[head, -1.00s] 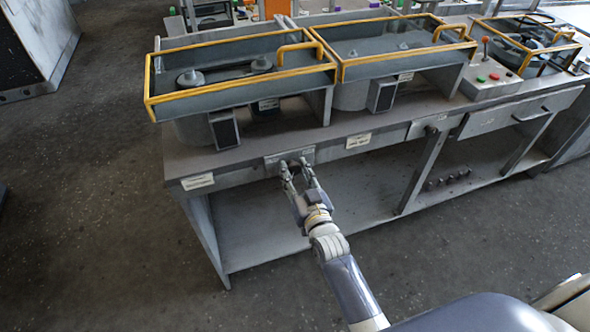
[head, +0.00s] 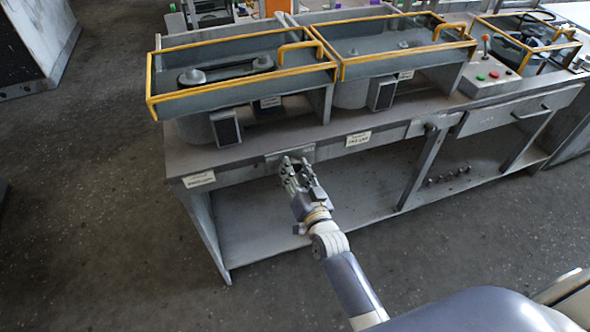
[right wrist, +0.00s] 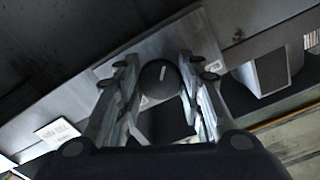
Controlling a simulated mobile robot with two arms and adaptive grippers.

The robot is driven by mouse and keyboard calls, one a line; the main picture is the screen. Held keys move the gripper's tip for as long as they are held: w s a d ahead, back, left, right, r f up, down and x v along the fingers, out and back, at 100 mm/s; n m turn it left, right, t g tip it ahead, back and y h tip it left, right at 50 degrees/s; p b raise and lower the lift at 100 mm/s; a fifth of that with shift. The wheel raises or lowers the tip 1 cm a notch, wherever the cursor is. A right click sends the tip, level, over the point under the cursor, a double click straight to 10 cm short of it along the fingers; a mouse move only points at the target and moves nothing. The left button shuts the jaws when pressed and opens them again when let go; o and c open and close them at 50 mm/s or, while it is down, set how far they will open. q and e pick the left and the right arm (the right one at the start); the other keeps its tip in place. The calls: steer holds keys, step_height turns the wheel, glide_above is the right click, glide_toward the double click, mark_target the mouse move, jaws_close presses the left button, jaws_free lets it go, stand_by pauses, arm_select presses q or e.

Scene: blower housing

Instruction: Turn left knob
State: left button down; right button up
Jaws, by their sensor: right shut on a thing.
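The left knob (right wrist: 158,80) is round and black with a short white mark. In the right wrist view it sits on a grey metal plate (right wrist: 200,38), between the two fingers of my right gripper (right wrist: 165,82). In the head view my right gripper (head: 296,172) is at the plate (head: 275,160) on the bench's front edge, and its fingers hide the knob. The gripper is shut on the knob. The mark is tilted in the right wrist view. My left gripper is not in view.
The grey bench (head: 235,172) carries yellow-railed trays (head: 235,87) above. A small box (head: 225,129) stands under the left tray. A control box (head: 487,77) with red and green buttons stands to the right. The lower shelf (head: 260,225) and the floor in front are open.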

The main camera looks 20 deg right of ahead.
steer(key=o, duration=1.1)
steer(key=shift+c, duration=0.2)
steer(key=s, duration=1.2)
steer(key=shift+d, duration=0.25)
